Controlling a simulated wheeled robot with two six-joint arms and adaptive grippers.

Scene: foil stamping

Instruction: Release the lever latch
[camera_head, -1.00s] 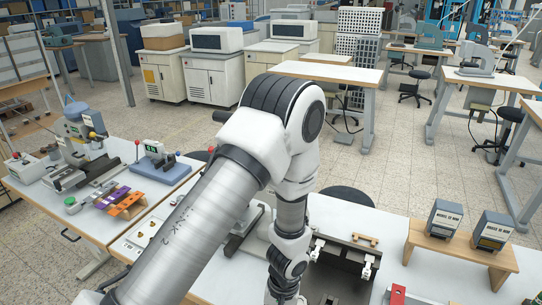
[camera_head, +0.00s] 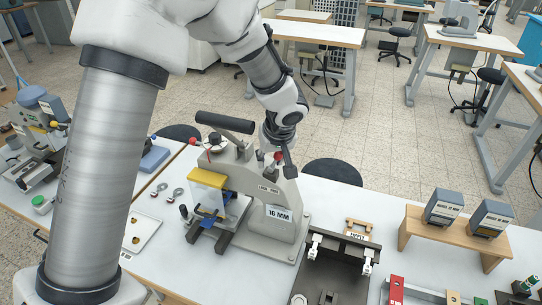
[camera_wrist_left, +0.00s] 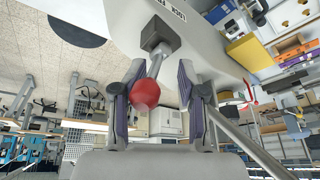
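The grey press (camera_head: 270,195) stands on the white table in the head view, with a "16 MM" label and a small lock/free label on its side. Its latch lever has a red ball knob (camera_head: 278,156). In the left wrist view the red ball (camera_wrist_left: 144,95) sits on a short metal rod from a dark square block (camera_wrist_left: 160,34) on the press body. My left gripper (camera_head: 284,163) is at the lever. Its fingers (camera_wrist_left: 158,100) are open on either side of the ball, which lies nearer the left finger; contact is unclear. My right gripper is out of view.
The press's black handle (camera_head: 225,122) rises close left of my gripper. A yellow-topped clear guard (camera_head: 208,185) is on its left side. A dark fixture (camera_head: 335,270) and a wooden stand with two boxes (camera_head: 450,240) are to the right.

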